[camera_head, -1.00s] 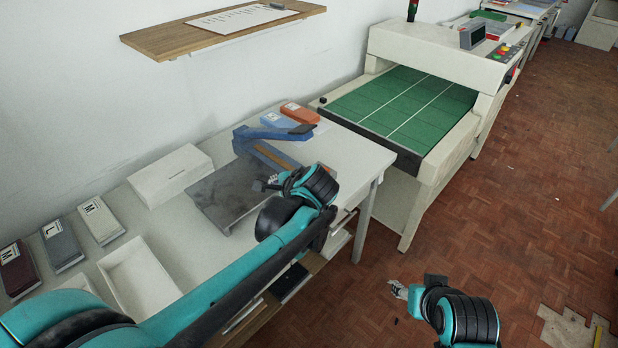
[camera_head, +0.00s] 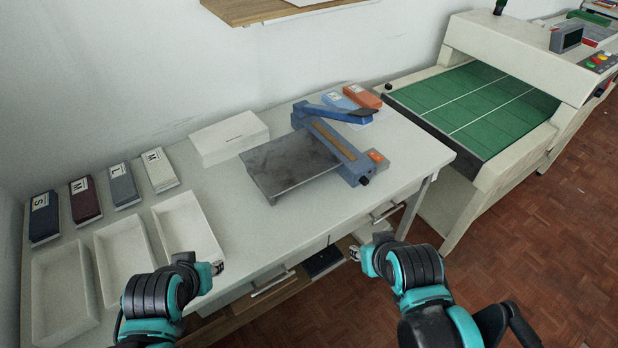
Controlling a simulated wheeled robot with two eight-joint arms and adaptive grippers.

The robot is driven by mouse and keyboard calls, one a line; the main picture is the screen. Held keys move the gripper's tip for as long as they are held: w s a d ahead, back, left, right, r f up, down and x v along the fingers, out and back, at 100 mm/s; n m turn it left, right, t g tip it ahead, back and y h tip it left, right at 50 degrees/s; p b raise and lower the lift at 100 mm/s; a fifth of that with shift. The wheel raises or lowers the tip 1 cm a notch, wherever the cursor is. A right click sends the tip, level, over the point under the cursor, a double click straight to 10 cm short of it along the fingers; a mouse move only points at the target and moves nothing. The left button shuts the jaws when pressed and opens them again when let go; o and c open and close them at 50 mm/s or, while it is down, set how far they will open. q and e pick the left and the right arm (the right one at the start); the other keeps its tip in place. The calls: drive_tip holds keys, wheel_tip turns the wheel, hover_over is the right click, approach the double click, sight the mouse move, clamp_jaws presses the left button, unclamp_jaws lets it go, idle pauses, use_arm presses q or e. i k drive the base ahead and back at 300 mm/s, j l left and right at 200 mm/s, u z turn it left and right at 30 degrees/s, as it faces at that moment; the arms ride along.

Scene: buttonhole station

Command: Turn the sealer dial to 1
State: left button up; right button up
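The blue sealer (camera_head: 359,168) stands on the white table with its blue lever arm (camera_head: 340,113) raised at an angle. An orange switch (camera_head: 375,156) is on its front end. A small black knob, which looks like the dial (camera_head: 364,181), sticks out of the end face below it; its setting is too small to read. My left gripper (camera_head: 218,268) is over the table's front edge, left of the sealer. My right gripper (camera_head: 355,253) is in front of the table, below and apart from the dial. Neither visibly holds anything; their finger openings are too small to judge.
A grey metal plate (camera_head: 290,165) adjoins the sealer. A white box (camera_head: 229,138), open trays (camera_head: 187,226) and several lettered packs (camera_head: 123,185) are to the left. Blue and orange packs (camera_head: 362,96) lie behind it. A green-belted machine (camera_head: 553,130) stands to the right.

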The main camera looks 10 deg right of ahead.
sight(364, 180)
drive_tip(key=l+u, duration=1.15)
drive_tip(key=u, duration=0.2)
drive_tip(key=k+l+u, duration=0.15)
drive_tip(key=l+u, duration=0.25)
drive_tip(key=k+l+u, duration=0.2)
drive_tip(key=u, duration=0.25)
